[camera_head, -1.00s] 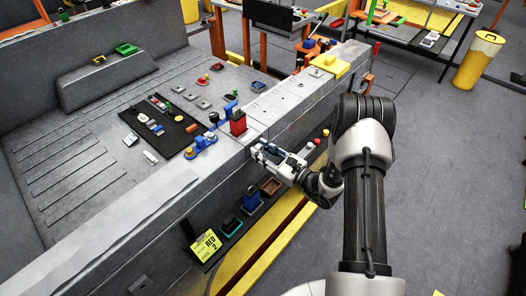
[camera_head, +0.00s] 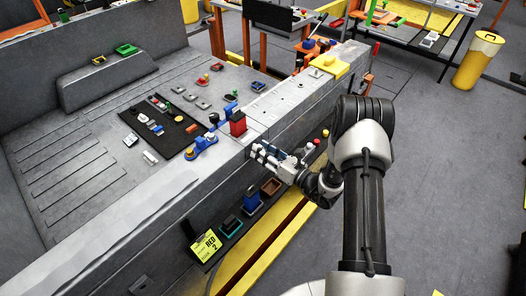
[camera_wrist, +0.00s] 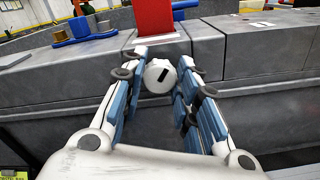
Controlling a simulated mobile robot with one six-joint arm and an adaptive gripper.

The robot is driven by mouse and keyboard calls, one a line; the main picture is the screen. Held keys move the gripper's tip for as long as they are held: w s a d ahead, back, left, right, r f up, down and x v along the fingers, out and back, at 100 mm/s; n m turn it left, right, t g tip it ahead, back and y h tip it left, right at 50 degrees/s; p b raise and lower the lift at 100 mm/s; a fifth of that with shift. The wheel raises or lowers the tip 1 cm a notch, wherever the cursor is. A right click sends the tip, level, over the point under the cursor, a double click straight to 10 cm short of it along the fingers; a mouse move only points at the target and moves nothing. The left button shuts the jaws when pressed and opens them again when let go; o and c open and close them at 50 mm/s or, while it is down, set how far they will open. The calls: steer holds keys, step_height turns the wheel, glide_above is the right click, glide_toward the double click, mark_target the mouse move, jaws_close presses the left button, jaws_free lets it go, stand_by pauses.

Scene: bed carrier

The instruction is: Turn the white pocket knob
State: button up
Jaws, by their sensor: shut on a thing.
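The white pocket knob (camera_wrist: 159,76) is a round white disc with a slanted black mark. It sits on the grey side wall of the bed, below the red block (camera_wrist: 154,17). My gripper (camera_wrist: 161,70) has its fingers on both sides of the knob and is shut on it. In the head view my gripper (camera_head: 258,152) is against the bed's side wall, just below the red block (camera_head: 238,124). The knob is hidden by the gripper in the head view.
A blue part with a yellow top (camera_head: 201,144) lies on the bed rim to the left. Below hang small bins, one brown (camera_head: 271,186), and a yellow tag (camera_head: 206,243). A red button (camera_head: 317,142) is to the right. Open floor lies right of my arm.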

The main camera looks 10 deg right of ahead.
steer(key=shift+f+m+p, duration=0.2)
steer(key=shift+m+p, duration=0.8)
steer(key=shift+m, duration=6.3)
steer(key=o, duration=1.1)
steer(key=shift+c, duration=0.2)
steer(key=v, duration=1.2)
